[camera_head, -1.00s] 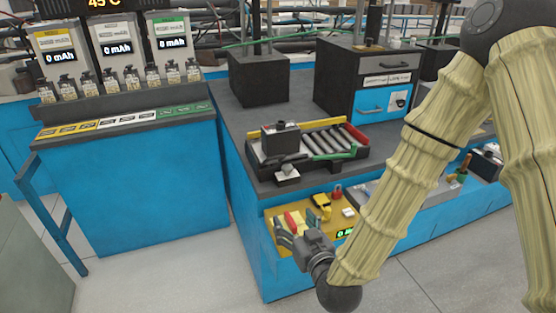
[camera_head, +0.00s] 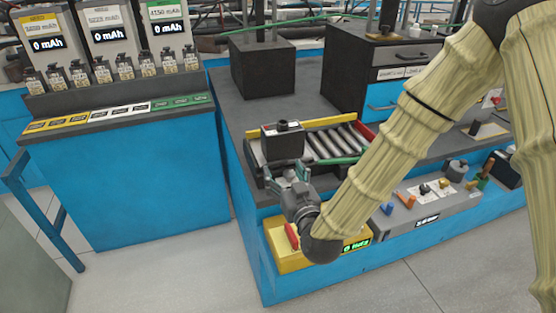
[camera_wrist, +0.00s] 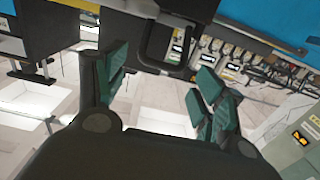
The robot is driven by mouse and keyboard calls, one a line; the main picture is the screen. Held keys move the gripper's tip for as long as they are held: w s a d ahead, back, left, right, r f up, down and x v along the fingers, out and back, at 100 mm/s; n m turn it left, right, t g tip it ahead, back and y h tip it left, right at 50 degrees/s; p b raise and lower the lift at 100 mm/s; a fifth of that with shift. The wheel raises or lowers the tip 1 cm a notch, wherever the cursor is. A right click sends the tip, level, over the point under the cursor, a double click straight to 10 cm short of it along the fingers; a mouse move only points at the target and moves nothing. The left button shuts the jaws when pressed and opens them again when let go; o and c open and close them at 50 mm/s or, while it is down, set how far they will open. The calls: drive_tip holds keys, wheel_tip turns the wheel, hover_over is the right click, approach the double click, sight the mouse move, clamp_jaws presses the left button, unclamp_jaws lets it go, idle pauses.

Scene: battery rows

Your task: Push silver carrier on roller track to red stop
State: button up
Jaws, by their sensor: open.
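The roller track (camera_head: 337,142) lies on the dark bench top, with a yellow back rail and a partly visible green front rail. The red stop (camera_head: 366,132) is at its right end. A boxy carrier (camera_head: 283,140) with a black cap stands at the left end; it looks dark grey rather than silver. Bare rollers separate it from the stop. My gripper (camera_head: 289,178) is in front of the track's left end, below the carrier in the picture. Its fingers (camera_wrist: 160,85) are apart and empty in the wrist view. I cannot tell whether it touches the carrier.
A yellow tray (camera_head: 285,262) with a red item sits below my gripper. A grey tray (camera_head: 440,210) with small parts is to the right. A black block (camera_head: 262,68) and a drawer cabinet (camera_head: 345,85) stand behind. A battery rack (camera_head: 120,85) is at left.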

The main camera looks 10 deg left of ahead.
sight(278, 164)
drive_tip(key=shift+p+x, duration=0.4)
drive_tip(key=shift+x, duration=2.15)
